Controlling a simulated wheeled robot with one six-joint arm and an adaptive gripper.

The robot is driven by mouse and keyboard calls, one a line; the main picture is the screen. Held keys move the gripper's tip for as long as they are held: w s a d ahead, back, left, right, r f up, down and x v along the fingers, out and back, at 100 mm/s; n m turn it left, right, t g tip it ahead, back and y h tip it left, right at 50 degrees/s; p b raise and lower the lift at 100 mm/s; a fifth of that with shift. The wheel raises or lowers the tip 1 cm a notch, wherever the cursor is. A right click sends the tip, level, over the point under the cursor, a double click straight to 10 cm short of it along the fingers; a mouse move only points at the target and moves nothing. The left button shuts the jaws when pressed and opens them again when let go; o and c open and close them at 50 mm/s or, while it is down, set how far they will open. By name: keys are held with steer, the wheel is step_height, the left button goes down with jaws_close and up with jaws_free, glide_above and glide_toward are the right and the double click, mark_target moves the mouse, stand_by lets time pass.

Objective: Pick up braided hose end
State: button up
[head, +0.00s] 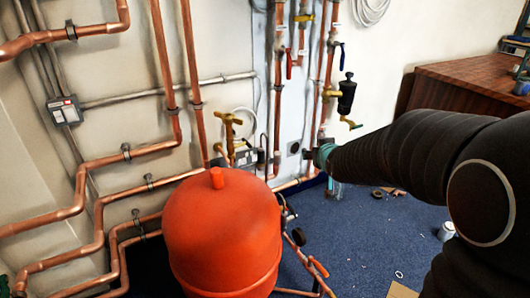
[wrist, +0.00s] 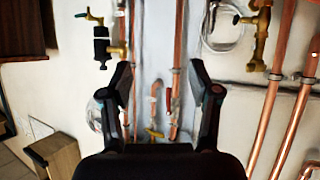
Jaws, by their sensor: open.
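My gripper (wrist: 160,68) is open in the wrist view, its two dark fingers spread apart with nothing held between them. Copper pipes on the wall show behind the gap. In the head view my gripper (head: 318,156) is small, with a teal patch, in front of the pale board; its fingertips are hard to make out. A thin pale looped line (wrist: 226,28), perhaps the braided hose, lies right of the fingers in the wrist view, apart from them. A similar pale loop (head: 245,112) shows beside the brass valve (head: 228,128) in the head view. I cannot make out its end.
A red-orange tank (head: 222,235) stands in front of the wall. Copper pipes (head: 150,148) run along the left. A black fitting (head: 347,95) with a brass tap is on the wall above my gripper. A wooden cabinet (head: 465,88) stands right. The blue floor (head: 350,240) has small scattered items.

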steer(key=w+a+f+n+t+y+b, duration=0.1)
steer(key=w+a+f+n+t+y, duration=0.15)
steer(key=w+a+f, duration=0.6)
steer(key=t+y, duration=0.1)
steer(key=y, duration=0.3)
glide_toward(262, 153)
steer(key=shift+n, duration=0.25)
steer(key=x, duration=0.6)
steer(key=shift+a, duration=0.15)
steer(key=shift+h, duration=0.25)
steer(key=shift+x, duration=2.65)
steer(key=shift+w, duration=0.1)
steer(key=shift+c, duration=0.3)
jaws_close()
